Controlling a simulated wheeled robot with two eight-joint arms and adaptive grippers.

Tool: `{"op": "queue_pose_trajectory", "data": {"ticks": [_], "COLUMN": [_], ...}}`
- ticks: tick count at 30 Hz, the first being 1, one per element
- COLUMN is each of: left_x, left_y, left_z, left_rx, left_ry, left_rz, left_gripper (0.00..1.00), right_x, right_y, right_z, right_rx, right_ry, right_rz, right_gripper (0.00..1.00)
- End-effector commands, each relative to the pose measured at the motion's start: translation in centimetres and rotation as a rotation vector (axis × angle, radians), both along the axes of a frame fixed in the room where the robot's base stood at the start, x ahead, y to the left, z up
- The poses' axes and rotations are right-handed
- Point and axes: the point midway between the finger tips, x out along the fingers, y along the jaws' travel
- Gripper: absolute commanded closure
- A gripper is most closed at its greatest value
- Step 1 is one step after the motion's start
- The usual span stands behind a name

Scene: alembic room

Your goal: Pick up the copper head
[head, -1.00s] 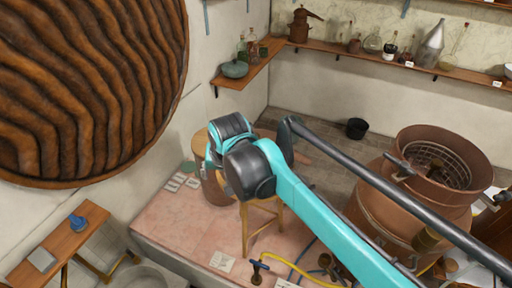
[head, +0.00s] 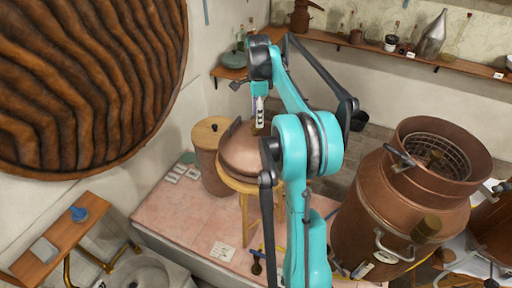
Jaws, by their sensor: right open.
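The copper head (head: 240,158) is a rounded copper dome on a wooden stool (head: 243,186), left of the middle in the head view. My right arm passes in front of its right side and hides part of it. My right gripper (head: 258,122) points down just above the top of the copper head, open and small in the picture. I cannot tell whether its fingers touch the copper. My left gripper is not in view.
A copper drum with a wooden lid (head: 209,133) stands close left of the stool. A large copper still pot (head: 385,215) stands to the right. Shelves with glassware (head: 395,48) line the back wall. A pink tiled platform (head: 185,215) lies below.

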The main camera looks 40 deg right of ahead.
Motion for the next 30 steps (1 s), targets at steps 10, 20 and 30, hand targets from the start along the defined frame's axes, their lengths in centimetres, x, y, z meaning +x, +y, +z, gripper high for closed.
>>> {"op": "queue_pose_trajectory", "data": {"ticks": [10, 20, 30], "left_x": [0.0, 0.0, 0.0], "left_y": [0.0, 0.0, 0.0], "left_z": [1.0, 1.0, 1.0], "left_rx": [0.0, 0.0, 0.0], "left_ry": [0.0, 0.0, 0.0], "left_rz": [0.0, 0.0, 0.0], "left_gripper": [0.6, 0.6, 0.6], "right_x": [0.0, 0.0, -0.1], "right_y": [0.8, 0.8, 0.8], "right_z": [-4.6, -5.1, -5.0], "right_rx": [0.0, 0.0, 0.0], "right_ry": [-0.001, -0.001, -0.001], "right_rz": [0.001, 0.003, 0.003], "right_gripper": [0.46, 0.56, 1.0]}}
